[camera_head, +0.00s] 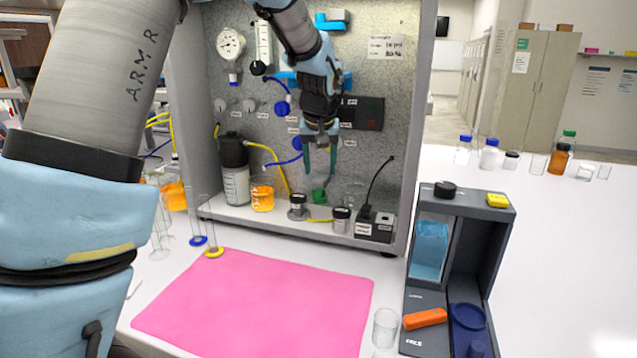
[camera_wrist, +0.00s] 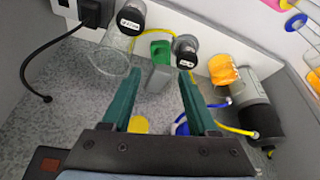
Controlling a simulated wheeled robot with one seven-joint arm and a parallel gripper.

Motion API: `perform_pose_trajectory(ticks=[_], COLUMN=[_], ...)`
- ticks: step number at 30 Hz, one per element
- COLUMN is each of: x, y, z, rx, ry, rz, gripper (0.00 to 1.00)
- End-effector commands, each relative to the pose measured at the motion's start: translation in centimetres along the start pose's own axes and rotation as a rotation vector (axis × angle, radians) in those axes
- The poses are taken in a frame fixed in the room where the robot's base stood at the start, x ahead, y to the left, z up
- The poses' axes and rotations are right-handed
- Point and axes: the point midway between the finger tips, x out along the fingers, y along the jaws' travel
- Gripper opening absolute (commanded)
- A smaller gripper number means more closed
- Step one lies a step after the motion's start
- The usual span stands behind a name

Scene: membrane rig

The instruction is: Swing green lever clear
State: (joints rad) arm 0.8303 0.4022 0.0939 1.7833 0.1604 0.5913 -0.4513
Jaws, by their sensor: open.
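The green lever (camera_head: 319,195) is low in the rig, just below my gripper (camera_head: 320,173). In the wrist view the green part (camera_wrist: 161,49) sits at the far end of a grey block (camera_wrist: 158,78). My gripper also shows in the wrist view (camera_wrist: 159,74), with its two dark green fingers spread apart and pointing toward the lever. The lever lies between the finger lines in that view. The fingers look empty, and I cannot see them touching the lever.
Dark-capped jars (camera_head: 298,206) and (camera_head: 341,219) stand near the lever on both sides. A black plug with a cable (camera_head: 366,212) is to the right. An orange container (camera_head: 262,198) and a grey bottle (camera_head: 236,184) stand left. The pink mat (camera_head: 255,305) in front is clear.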

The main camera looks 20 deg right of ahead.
Motion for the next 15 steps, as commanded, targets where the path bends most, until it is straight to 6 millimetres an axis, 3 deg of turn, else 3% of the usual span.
perform_pose_trajectory(ticks=[9,15], x=[5.6,7.3], y=[-0.1,-0.1], z=[0.0,-0.1], rx=[0.001,0.000], ry=[-0.004,-0.001], rz=[-0.002,-0.001], gripper=[0.60,0.60])
